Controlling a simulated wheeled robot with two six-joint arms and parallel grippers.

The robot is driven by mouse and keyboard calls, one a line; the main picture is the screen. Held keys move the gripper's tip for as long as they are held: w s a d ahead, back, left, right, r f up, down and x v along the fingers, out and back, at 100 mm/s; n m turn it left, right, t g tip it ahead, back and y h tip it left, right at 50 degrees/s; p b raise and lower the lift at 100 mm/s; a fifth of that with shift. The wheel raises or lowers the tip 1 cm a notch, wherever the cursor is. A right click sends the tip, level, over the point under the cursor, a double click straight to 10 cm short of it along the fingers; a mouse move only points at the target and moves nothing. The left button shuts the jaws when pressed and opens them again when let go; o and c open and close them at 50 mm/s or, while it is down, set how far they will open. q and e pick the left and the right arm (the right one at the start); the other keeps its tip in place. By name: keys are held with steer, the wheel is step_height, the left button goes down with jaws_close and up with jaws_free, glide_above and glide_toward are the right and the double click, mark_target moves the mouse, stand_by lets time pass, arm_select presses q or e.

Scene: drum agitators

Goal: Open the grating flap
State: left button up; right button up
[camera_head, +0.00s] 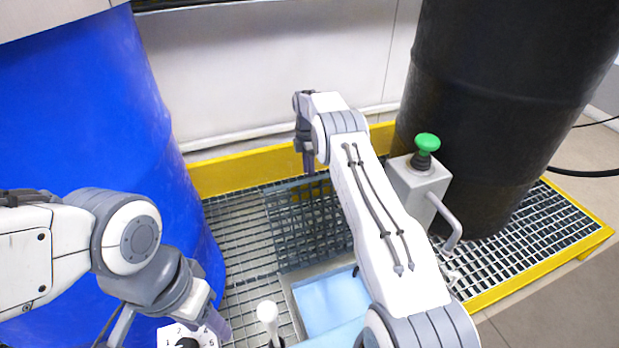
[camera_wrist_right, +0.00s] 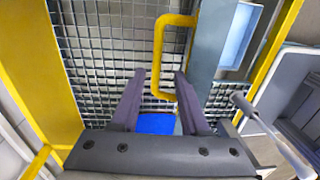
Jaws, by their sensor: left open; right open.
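The grating flap (camera_head: 290,230) shows as a denser mesh patch in the grating between the two drums. I cannot tell whether it is lifted. A yellow bent handle (camera_wrist_right: 160,50) stands in front of mesh in the right wrist view. My right gripper (camera_head: 306,165) is above the back part of the grating, fingers down. In the wrist view its open fingers (camera_wrist_right: 158,82) lie on either side of the handle's lower end, with no clear grip on it. My left gripper (camera_head: 212,325) is open and empty at the lower left, partly cut off, near the blue drum.
A blue drum (camera_head: 90,120) stands left and a black drum (camera_head: 490,100) right. A grey box with a green button (camera_head: 428,143) is beside the black drum. A light-blue framed recess (camera_head: 330,298) lies in front of the mesh. A yellow edge (camera_head: 240,170) borders the back.

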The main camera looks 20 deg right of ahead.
step_height(320, 180, up, 5)
steer(key=shift+w+r+p, duration=0.15)
steer(key=shift+p, duration=0.35)
